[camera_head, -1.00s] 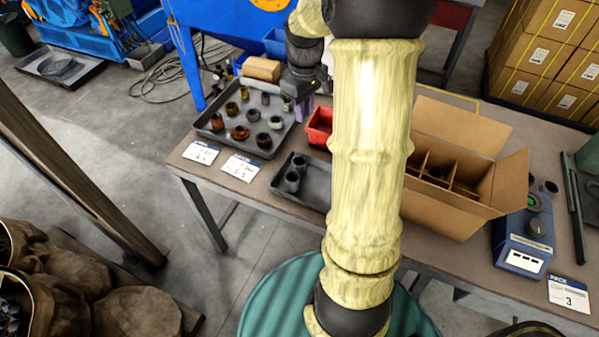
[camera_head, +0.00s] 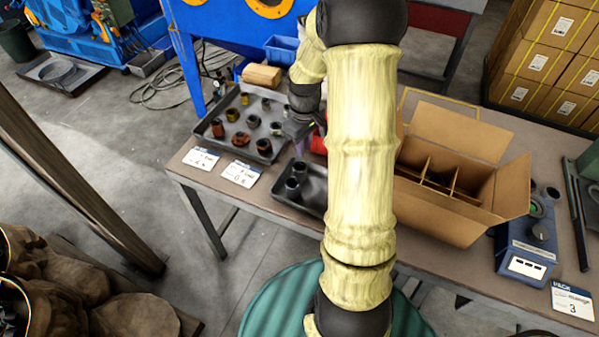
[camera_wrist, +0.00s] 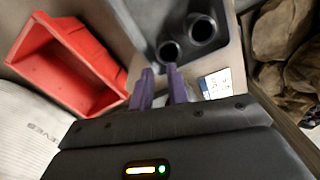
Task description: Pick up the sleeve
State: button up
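Two dark grey hollow sleeves stand upright at the left end of a small grey tray (camera_head: 313,199). In the head view, one sleeve (camera_head: 299,169) is behind the other (camera_head: 292,187). In the wrist view their open tops show at the top, one on the left (camera_wrist: 169,52) and one on the right (camera_wrist: 201,28). My gripper (camera_wrist: 160,70) has purple fingers spread apart with nothing between them. Its tips appear just short of the left sleeve in the wrist view; the height gap cannot be told. In the head view my gripper (camera_head: 304,148) is behind the small tray, partly hidden by my arm.
A larger grey tray (camera_head: 212,143) with several coloured cylindrical parts is to the left. A red bin (camera_wrist: 68,62) is close beside my gripper. A divided cardboard box (camera_head: 436,215) and a blue device (camera_head: 527,245) stand to the right. Label cards lie along the front edge.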

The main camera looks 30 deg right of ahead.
aim_at(303, 163)
jog(key=shift+f, duration=0.8)
jog(key=shift+f, duration=0.1)
notch_tip(303, 163, down, 5)
jog(key=shift+w+f, duration=0.1)
jog(key=shift+w, duration=0.05)
grip_shut()
